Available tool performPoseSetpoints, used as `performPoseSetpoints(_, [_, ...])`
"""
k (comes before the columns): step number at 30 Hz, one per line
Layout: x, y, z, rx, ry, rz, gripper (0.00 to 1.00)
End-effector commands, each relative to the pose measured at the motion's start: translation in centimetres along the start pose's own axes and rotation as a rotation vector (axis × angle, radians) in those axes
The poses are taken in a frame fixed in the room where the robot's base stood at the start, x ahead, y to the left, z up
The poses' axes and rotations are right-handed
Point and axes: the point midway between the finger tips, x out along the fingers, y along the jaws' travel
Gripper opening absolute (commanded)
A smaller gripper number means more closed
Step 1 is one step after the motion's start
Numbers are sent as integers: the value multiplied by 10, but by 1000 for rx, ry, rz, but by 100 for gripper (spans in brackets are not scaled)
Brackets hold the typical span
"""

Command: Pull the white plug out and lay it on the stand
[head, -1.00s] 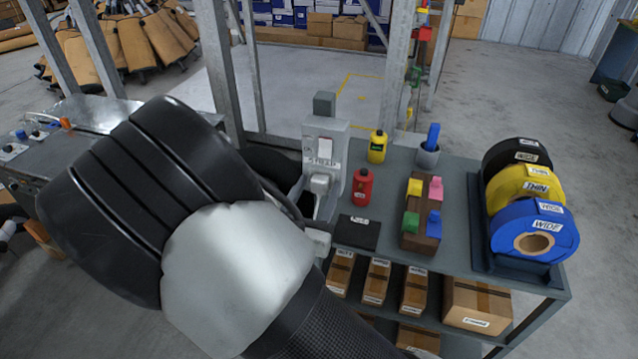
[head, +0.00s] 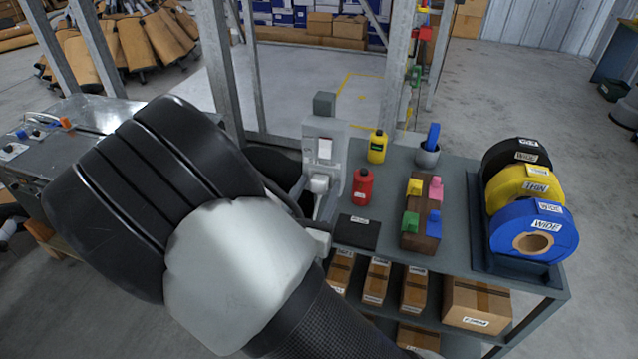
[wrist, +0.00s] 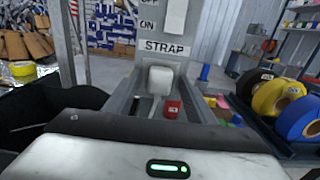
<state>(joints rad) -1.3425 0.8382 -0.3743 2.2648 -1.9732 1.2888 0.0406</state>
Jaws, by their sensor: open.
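The white plug (head: 320,184) sits in the front of the grey machine (head: 325,140), under its upright panel. In the wrist view the white plug (wrist: 160,80) is straight ahead, below the STRAP label. My gripper (head: 318,241) is just in front of the machine, mostly hidden by my own wrist in the head view. In the wrist view its white body fills the bottom edge. The jaws are open and hold nothing; their tips are not clear to see. A flat dark stand (head: 357,232) with a small label lies on the bench right of the machine; its top is empty.
A red bottle (head: 362,187) and a yellow bottle (head: 377,147) stand right of the machine. A wooden block (head: 421,236) holds several coloured pieces. Tape rolls (head: 535,230) are at the bench's right end. Small boxes (head: 376,283) fill the shelf below. A metal post rises behind.

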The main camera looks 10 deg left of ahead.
Motion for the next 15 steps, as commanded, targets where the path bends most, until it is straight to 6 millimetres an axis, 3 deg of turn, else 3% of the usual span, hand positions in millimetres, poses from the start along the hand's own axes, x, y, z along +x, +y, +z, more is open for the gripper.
performPoseSetpoints(11, [0, 0, 0, 0, 0, 0, 50])
performPoseSetpoints(15, [0, 0, 0, 0, 0, 0, 28])
